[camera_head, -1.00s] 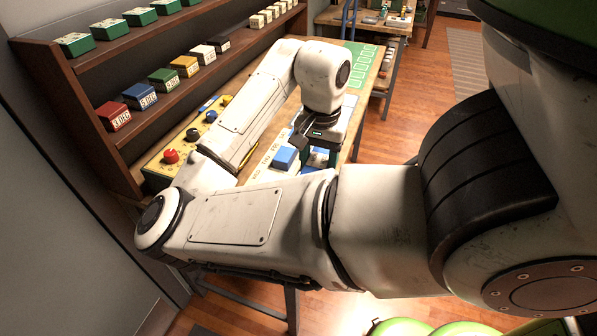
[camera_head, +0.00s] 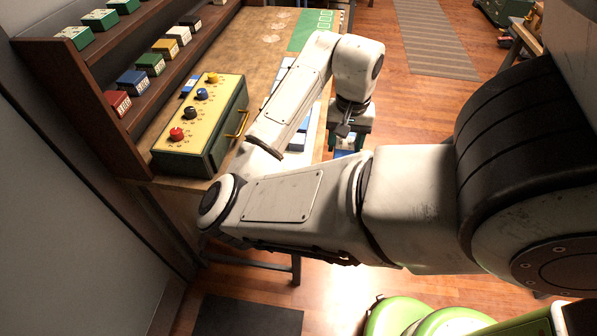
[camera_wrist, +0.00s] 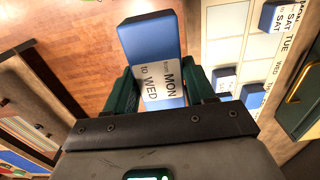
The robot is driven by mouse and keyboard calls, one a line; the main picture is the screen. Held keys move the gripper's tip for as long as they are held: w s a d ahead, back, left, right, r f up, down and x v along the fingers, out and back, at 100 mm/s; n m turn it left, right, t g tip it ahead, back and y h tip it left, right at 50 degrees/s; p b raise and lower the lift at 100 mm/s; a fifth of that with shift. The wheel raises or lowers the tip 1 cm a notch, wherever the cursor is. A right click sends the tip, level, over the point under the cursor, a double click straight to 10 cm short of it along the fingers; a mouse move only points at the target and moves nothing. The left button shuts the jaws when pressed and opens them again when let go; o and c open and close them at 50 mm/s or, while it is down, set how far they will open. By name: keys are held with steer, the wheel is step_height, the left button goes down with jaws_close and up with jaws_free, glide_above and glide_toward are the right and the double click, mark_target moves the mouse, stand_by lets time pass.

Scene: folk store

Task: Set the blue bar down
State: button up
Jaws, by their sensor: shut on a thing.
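My gripper (camera_head: 347,136) is shut on the blue bar, with a dark green finger (camera_wrist: 160,92) on each side of it in the wrist view. The blue bar (camera_wrist: 143,38) has a white label reading "from MON to WED". In the head view a bit of the bar (camera_head: 343,154) shows under the gripper, beyond the table's right edge. In the wrist view floor shows to its left and the white gridded board (camera_wrist: 225,35) lies to its right. The bar's underside is hidden.
Other blue bars lie on the board, one labelled "SAT" (camera_wrist: 285,17) and another lower down (camera_wrist: 224,80). A yellow-topped knob box (camera_head: 213,112) with a brass handle stands on the table (camera_head: 257,40). Shelves with coloured boxes (camera_head: 132,82) line the left.

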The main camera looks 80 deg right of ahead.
steer(key=w+f, duration=0.3)
steer(key=w, duration=0.1)
steer(key=w+d+f, duration=0.1)
steer(key=w+f, duration=0.2)
steer(key=w, duration=0.1)
steer(key=w+d+f+b, duration=0.1)
steer(key=w+f, duration=0.2)
steer(key=w, duration=0.2)
steer(key=shift+d+f, duration=0.15)
steer(key=shift+f, duration=0.05)
steer(key=f, duration=0.2)
steer(key=shift+w+f+p, duration=0.3)
steer(key=shift+p, duration=0.1)
steer(key=shift+f, duration=0.55)
steer(key=shift+f, duration=0.2)
steer(key=o, duration=1.1)
steer(key=shift+r, duration=0.1)
